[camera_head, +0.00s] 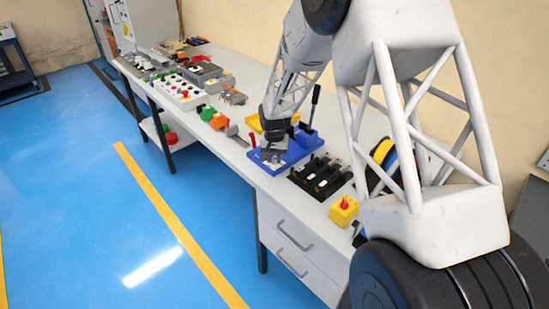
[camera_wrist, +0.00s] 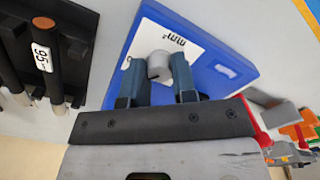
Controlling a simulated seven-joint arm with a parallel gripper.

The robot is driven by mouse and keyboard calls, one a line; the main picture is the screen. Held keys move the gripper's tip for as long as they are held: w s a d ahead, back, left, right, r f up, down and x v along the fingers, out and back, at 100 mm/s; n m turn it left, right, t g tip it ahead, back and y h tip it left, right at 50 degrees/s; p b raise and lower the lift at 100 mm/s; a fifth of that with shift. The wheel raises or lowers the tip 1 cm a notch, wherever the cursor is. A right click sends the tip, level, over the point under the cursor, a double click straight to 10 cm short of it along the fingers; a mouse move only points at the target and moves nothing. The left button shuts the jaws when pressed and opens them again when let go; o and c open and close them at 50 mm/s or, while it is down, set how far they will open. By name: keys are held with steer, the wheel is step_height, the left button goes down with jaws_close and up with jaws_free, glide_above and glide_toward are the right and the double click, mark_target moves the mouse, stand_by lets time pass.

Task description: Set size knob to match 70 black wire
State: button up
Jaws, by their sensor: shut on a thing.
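The blue busbar bender (camera_head: 305,143) stands on the long white workbench. In the wrist view its blue plate (camera_wrist: 228,40) carries a white label (camera_wrist: 184,46) reading "mm²"; no size marks are readable there. My gripper (camera_wrist: 160,76) is shut on the grey size knob (camera_wrist: 160,62), with a finger on each side of it. The knob's pointer direction cannot be told. In the head view my gripper (camera_head: 272,154) is over the bender, and the knob is hidden. Black wires (camera_head: 321,176) lie in a dark rack beside the bender. One black wire (camera_wrist: 47,50) has a tag reading 95.
A yellow box with a red button (camera_head: 344,210) stands at the bench's near end. A lever (camera_head: 314,104) with a dark handle rises from the bender. Orange and green parts (camera_head: 213,117) and a button panel (camera_head: 180,90) stand farther along the bench (camera_head: 262,182).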

steer(key=n, duration=0.4)
steer(key=shift+n, duration=0.4)
steer(key=n, duration=1.4)
steer(key=shift+n, duration=0.3)
steer(key=o, duration=0.9)
